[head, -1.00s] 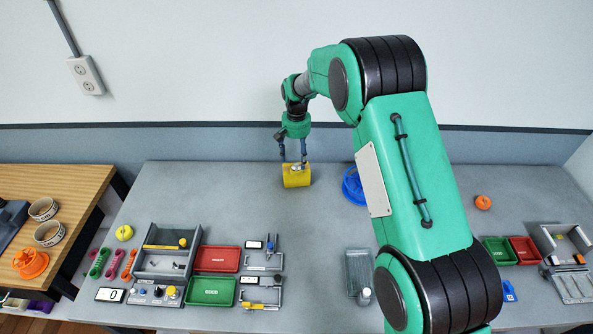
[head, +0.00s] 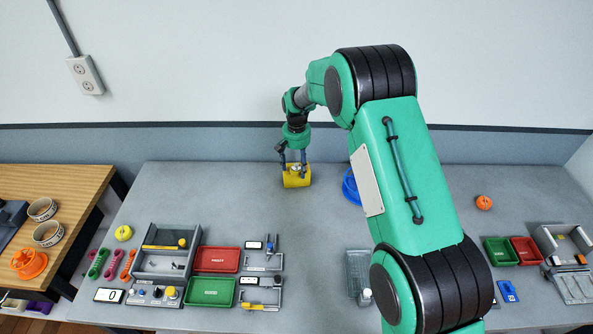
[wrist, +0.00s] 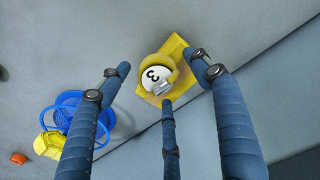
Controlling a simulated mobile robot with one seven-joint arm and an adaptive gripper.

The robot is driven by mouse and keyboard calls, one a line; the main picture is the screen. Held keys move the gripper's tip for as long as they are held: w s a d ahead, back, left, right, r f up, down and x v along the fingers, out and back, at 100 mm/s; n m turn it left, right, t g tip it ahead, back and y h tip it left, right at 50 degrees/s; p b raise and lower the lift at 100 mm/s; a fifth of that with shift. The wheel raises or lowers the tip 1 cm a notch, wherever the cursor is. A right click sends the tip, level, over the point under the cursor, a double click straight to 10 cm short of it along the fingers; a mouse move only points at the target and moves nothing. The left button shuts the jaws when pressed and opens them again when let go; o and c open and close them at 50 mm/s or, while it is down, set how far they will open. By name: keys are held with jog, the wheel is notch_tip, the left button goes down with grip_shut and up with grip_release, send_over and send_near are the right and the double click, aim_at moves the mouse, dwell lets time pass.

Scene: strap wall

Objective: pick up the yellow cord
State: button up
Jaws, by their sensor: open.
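A small yellow coil (head: 124,232), which looks like cord, lies on the grey table at the far left. My gripper (head: 293,167) is well to the right of it and further back, over a yellow block-like piece (head: 297,182). In the wrist view my three blue fingers (wrist: 160,73) are apart around this yellow piece (wrist: 180,48). A white round part marked 3 (wrist: 155,77), with a rounded yellow part beside it, lies between the fingers. I cannot tell whether any finger touches it. My gripper is open.
A blue round holder (head: 350,186) stands right of my gripper, partly behind my arm. Red (head: 217,258) and green (head: 210,291) trays and a grey bin (head: 150,264) stand at the front left. An orange coil (head: 483,202) lies at right. The table's back left is clear.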

aim_at(297, 164)
jog(key=shift+c, duration=0.5)
jog(key=c, duration=1.2)
jog(key=shift+c, duration=0.2)
jog(key=shift+r, duration=0.1)
jog(key=shift+r, duration=0.4)
notch_tip(297, 164, up, 3)
jog(key=shift+s+f+p, duration=0.1)
jog(key=shift+p, duration=0.2)
jog(key=s+d, duration=0.1)
jog(key=s, duration=0.4)
jog(key=s+d, duration=0.1)
jog(key=s, duration=0.4)
jog(key=s+d+r, duration=0.1)
jog(key=s+d, duration=0.1)
jog(key=s, duration=0.3)
jog(key=shift+s+r+p, duration=0.1)
jog(key=shift+s+p, duration=0.05)
jog(key=shift+p, duration=0.15)
